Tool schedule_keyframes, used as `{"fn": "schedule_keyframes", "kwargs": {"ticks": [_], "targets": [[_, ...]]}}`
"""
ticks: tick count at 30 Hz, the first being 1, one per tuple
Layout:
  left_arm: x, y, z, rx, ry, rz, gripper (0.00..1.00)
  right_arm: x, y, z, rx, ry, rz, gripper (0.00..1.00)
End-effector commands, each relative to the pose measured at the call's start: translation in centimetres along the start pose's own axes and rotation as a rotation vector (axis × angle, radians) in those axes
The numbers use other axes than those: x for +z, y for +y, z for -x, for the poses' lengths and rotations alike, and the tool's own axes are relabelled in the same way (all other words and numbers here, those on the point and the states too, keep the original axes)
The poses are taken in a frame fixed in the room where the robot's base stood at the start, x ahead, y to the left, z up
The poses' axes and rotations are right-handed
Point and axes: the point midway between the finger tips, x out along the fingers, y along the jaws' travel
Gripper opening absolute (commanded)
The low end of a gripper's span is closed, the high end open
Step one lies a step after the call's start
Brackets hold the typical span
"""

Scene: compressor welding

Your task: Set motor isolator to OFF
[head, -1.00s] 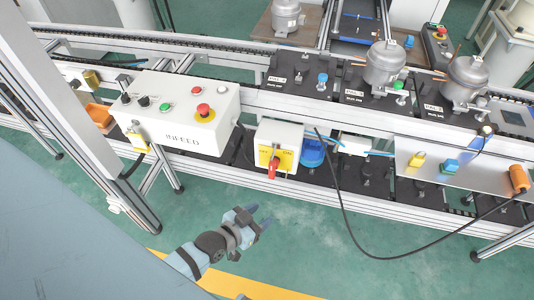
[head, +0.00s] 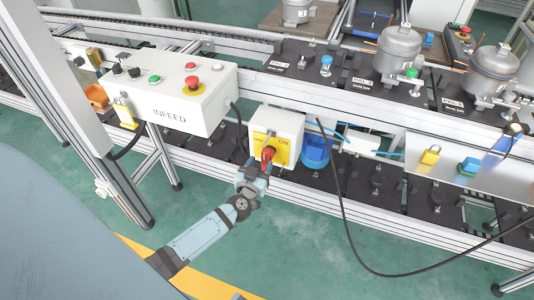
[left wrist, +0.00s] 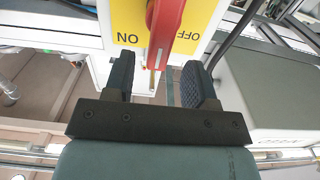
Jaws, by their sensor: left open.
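The motor isolator is a white box (head: 287,122) with a yellow plate (head: 282,153) and a red rotary handle (head: 268,154), below the conveyor's front edge. In the left wrist view the handle (left wrist: 162,28) stands in line with my fingers, between the inverted ON mark at left and the tilted OFF mark at right. My left gripper (head: 263,171) is right at the handle's lower end. In the left wrist view its fingers (left wrist: 158,78) are open, one on each side of the handle's line; contact cannot be told. My right gripper is not in view.
The white INFEED panel (head: 168,98) with buttons is left of the isolator. A blue housing (head: 315,151) sits close to its right. A black cable (head: 346,225) hangs to the right. A sloped shelf with a yellow padlock (head: 430,155) is farther right. Green floor lies below.

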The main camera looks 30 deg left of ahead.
Motion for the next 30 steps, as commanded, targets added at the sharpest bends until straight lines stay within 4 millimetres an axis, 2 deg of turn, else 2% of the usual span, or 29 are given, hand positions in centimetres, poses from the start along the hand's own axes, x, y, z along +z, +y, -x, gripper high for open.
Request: {"fn": "schedule_keyframes", "kwargs": {"ticks": [3,9,15,22,23,27,30], "targets": [[0.1,0.0,-2.5,0.000,0.002,0.000,0.51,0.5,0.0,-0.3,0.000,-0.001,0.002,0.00],[0.1,0.0,-5.3,0.001,0.002,-0.001,0.51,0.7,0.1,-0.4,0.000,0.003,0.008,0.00],[0.0,0.0,-6.2,0.002,0.000,-0.001,0.51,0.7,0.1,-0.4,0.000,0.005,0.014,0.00],[0.0,0.0,-6.3,0.001,0.000,-0.001,0.51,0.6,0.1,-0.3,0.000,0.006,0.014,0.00],[0.0,0.0,-6.3,0.001,0.000,-0.001,0.46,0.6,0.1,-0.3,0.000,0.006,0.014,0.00],[0.0,0.0,-6.2,0.001,0.000,0.000,0.14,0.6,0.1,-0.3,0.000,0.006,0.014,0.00],[0.0,0.0,-6.2,0.001,0.000,0.000,0.14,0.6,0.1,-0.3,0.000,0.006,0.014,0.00]]}}
